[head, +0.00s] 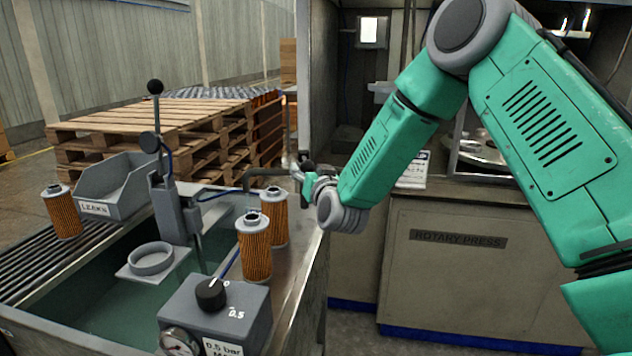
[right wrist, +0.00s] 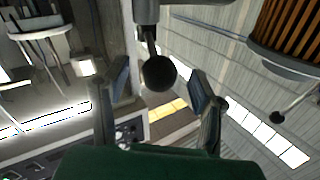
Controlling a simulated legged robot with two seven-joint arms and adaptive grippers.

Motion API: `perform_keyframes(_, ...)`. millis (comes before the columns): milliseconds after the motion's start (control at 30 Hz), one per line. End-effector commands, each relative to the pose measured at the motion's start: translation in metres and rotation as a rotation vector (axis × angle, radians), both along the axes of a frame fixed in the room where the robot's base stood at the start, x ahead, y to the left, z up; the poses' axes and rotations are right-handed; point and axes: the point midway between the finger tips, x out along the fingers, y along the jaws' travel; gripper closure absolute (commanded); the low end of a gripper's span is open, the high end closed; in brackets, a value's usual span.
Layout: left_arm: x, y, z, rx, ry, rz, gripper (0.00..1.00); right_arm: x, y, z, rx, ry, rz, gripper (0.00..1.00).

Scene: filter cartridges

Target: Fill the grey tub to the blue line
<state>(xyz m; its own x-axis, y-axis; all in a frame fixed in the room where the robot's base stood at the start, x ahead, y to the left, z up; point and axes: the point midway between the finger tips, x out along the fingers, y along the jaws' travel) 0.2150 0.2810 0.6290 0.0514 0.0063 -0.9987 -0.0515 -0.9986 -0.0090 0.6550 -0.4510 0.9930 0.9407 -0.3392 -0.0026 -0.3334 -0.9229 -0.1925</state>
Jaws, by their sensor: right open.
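A grey metal tub (head: 52,328) with greenish water (head: 112,300) is at the lower left of the head view. I cannot make out a blue line on its wall. A grey fixture (head: 177,212) with black ball knobs (head: 155,87) stands over it. A round grey holder (head: 151,258) sits on a plate over the water. My right gripper (head: 299,176) is open near the tub's far right corner, beside a bent dark bar (head: 262,175). In the right wrist view, a black ball knob (right wrist: 158,73) appears between the spread fingers; I cannot tell its depth. My left gripper is not in view.
Orange filter cartridges (head: 254,250) stand on the tub's right ledge, and another (head: 62,212) stands at left. A control box (head: 213,312) with a black dial is in front. Pallets (head: 150,125) are behind; a rotary press (head: 470,270) is at right.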

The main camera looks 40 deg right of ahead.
Motion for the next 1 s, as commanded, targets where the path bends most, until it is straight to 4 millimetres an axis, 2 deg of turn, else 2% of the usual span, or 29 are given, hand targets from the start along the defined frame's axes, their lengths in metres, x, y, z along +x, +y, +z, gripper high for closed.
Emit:
perform_keyframes(200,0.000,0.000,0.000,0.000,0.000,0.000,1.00,-0.045,0.017,-0.001,0.001,0.003,0.002,0.48)
perform_keyframes(433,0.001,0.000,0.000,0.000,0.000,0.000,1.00,-0.081,0.029,-0.002,0.000,0.003,0.002,0.48)
perform_keyframes(600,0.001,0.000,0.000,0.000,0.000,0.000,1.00,-0.091,0.033,-0.002,0.001,0.002,0.000,0.48)
perform_keyframes(1000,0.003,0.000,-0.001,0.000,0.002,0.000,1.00,-0.092,0.033,-0.002,0.000,0.001,0.000,0.48)
